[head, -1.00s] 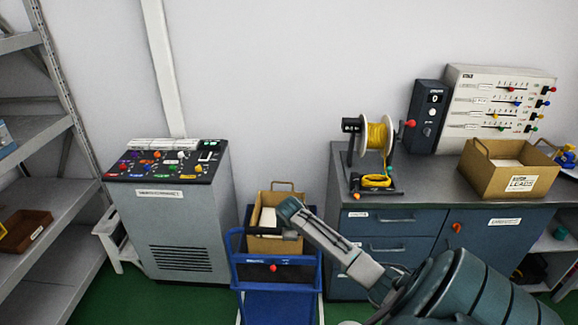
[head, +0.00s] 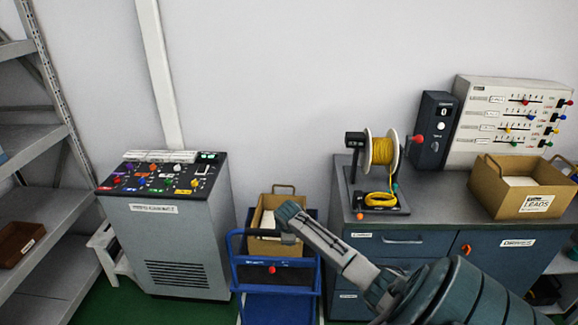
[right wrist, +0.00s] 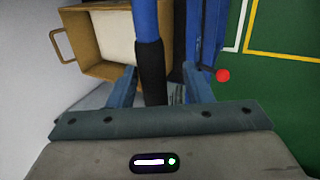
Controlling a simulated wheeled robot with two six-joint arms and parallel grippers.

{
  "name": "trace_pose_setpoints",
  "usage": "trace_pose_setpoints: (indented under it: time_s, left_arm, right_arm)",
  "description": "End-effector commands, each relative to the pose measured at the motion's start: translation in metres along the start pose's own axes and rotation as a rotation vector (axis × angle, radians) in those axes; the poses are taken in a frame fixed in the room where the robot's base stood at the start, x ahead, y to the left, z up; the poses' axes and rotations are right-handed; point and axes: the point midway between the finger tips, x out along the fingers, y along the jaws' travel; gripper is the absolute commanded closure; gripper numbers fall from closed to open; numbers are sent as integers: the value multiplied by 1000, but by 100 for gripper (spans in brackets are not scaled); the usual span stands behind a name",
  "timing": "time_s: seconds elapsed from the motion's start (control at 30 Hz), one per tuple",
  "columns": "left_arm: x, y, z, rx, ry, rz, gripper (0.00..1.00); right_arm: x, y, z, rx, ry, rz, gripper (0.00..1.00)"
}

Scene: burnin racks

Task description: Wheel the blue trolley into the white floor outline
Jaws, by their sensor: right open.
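The blue trolley (head: 276,306) stands between the grey console and the bench, with an open cardboard box (head: 283,247) on it. My right gripper (head: 290,232) is at the trolley's handle. In the right wrist view its two blue fingers (right wrist: 158,82) stand apart, with the handle's black grip (right wrist: 150,68) between them; I cannot tell whether they touch it. A red knob (head: 272,269) is on the trolley's front bar. In the right wrist view, part of the white floor outline (right wrist: 242,25) shows beside the trolley. My left gripper is out of view.
The grey console (head: 170,225) stands close on the trolley's left. The bench (head: 400,222), with a yellow cable reel (head: 381,150), stands close on its right. A yellow floor line (right wrist: 249,30) runs beside the white one. Grey shelving (head: 45,240) is at far left. The wall is behind.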

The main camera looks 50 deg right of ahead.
Motion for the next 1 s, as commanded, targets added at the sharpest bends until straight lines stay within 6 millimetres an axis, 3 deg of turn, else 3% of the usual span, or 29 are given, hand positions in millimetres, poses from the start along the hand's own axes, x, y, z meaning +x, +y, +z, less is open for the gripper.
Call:
trace_pose_setpoints:
  time_s: [0.7,0.87,1.0]
  left_arm:
    - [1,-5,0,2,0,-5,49]
    - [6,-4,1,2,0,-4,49]
    - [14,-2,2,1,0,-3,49]
  right_arm:
    - [-2,1,0,0,1,2,49]
    - [-15,1,0,0,3,5,49]
    - [-38,1,0,-2,2,6,49]
